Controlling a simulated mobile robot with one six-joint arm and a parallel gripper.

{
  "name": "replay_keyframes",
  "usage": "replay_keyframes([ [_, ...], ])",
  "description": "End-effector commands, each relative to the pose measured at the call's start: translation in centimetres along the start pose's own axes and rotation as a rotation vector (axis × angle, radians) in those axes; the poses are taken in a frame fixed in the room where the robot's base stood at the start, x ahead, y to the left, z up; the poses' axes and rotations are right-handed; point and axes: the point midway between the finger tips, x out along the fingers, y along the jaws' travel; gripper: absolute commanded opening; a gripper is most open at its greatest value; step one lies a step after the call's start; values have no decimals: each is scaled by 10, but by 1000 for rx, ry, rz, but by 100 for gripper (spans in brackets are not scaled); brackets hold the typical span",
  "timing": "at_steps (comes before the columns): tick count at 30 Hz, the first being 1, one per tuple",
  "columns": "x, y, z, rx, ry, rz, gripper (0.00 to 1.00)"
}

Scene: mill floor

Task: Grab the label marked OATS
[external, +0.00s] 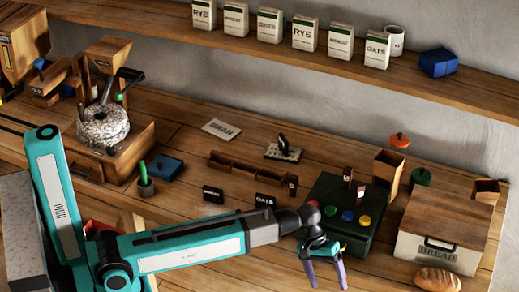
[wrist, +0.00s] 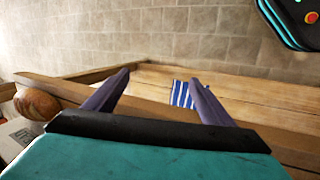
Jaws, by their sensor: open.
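A small black label marked OATS (external: 266,201) stands on the workbench in the external view, just behind my forearm, which may hide its lower edge. A similar black label (external: 213,194) with lettering too small to read stands to its left. My gripper (external: 326,275) hangs open and empty at the bench's front, right of the OATS label and well apart from it. In the wrist view my gripper (wrist: 160,78) has its two purple fingers spread with nothing between them. The OATS label is not visible in the wrist view.
A dark green box (external: 330,218) with coloured knobs stands right of the label, and a wooden rack (external: 245,175) behind it. A bread bin (external: 437,240) and loaf (external: 437,279) are at right. A striped cloth (wrist: 183,94) shows in the wrist view. The shelf holds several marked packets.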

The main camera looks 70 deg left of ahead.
Motion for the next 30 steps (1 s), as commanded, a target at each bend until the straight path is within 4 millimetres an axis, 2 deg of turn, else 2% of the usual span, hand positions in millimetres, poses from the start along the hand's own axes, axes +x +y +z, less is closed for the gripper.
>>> replay_keyframes([
  [1, -16, 5, -6, 9, 11, 7, 77],
  [8, -73, 8, -26, 54, 48, 10, 77],
  [14, -127, -6, -50, 79, 94, -16, 77],
  [20, -189, -45, -84, 81, 154, -86, 77],
  [23, -217, -72, -100, 66, 180, -132, 77],
  [30, -267, -160, -137, -36, 232, -278, 77],
])
